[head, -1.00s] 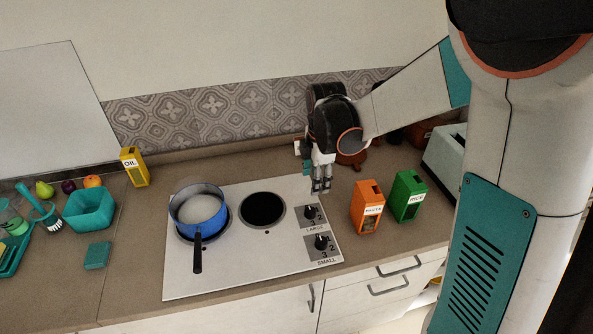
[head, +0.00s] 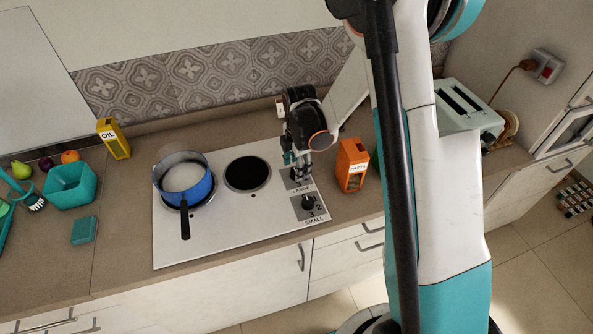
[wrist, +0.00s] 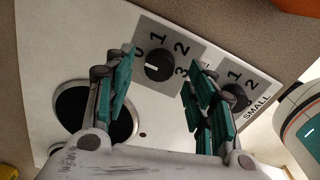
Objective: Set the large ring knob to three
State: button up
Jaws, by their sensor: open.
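The large ring knob (wrist: 158,68) is a black round dial on a grey plate marked 1, 2 and 3, seen between my fingers in the wrist view. Its white mark points toward the left of that picture, away from the 3. In the head view the LARGE plate (head: 302,184) is partly hidden by my gripper (head: 298,168). My gripper (wrist: 160,75) is open, with one teal-padded finger on each side of the knob. I cannot tell whether either finger touches it.
The small knob (head: 308,202) is close in front of the large one. A blue pot (head: 187,182) stands on the left ring of the white cooktop (head: 225,222); the right ring (head: 247,173) is bare. An orange pasta box (head: 352,166) stands right of my gripper.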

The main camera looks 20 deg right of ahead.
jog(key=shift+f, duration=1.15)
jog(key=c, duration=1.1)
jog(key=shift+o, duration=0.2)
